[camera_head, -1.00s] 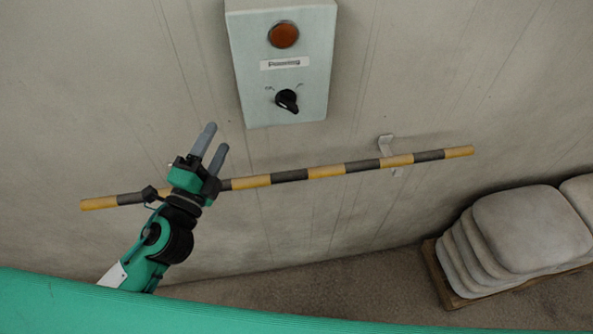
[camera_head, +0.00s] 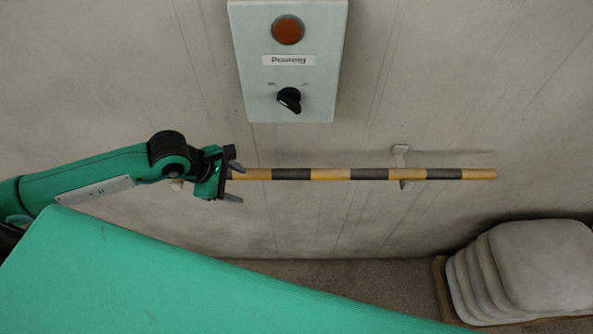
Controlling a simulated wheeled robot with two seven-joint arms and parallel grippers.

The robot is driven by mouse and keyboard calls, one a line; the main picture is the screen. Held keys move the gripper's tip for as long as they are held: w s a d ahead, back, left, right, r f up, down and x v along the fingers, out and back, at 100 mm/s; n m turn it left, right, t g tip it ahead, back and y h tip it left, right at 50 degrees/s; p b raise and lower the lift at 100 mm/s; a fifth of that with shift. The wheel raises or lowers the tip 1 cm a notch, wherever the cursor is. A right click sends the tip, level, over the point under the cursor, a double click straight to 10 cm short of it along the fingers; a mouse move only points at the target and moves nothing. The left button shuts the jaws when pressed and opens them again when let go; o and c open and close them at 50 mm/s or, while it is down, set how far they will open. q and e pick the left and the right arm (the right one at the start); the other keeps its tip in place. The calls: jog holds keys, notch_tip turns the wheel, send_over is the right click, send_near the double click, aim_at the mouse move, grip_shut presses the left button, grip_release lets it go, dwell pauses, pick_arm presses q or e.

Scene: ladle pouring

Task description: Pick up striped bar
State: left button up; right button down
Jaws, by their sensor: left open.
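The striped bar (camera_head: 331,174), yellow and dark grey, lies level along the wall. A bracket (camera_head: 400,157) holds it toward its right end. Its left part is hidden behind my left gripper (camera_head: 236,183). My left gripper is open, one finger above and one below the bar's line, with the bar running out to the right from between them. Whether the fingers touch the bar cannot be told. My right gripper is not in view.
A control box (camera_head: 318,75) with an orange lamp (camera_head: 288,30) and a black knob (camera_head: 289,99) is on the wall above the bar. Stacked grey sacks (camera_head: 541,265) lie on a pallet (camera_head: 440,289) at the lower right. The wall right of the box is clear.

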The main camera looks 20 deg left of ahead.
aim_at(289, 171)
pick_arm(q)
jog(key=w+d+p, duration=0.1)
jog(key=w+d, duration=0.1)
jog(key=w+d+p, duration=0.2)
jog(key=d, duration=0.1)
jog(key=w+d+p, duration=0.2)
jog(key=shift+d+r, duration=0.15)
jog(key=shift+d, duration=0.05)
jog(key=shift+w+d+r+p, duration=0.1)
jog(key=shift+w+d+p, duration=0.5)
jog(key=shift+d, duration=0.2)
jog(key=shift+p+x, duration=0.4)
jog(key=shift+x, duration=0.7)
jog(key=shift+w+d+f, duration=0.2)
jog(key=shift+d+f, duration=0.1)
jog(key=shift+f, duration=0.25)
jog(key=shift+c, duration=0.5)
grip_shut()
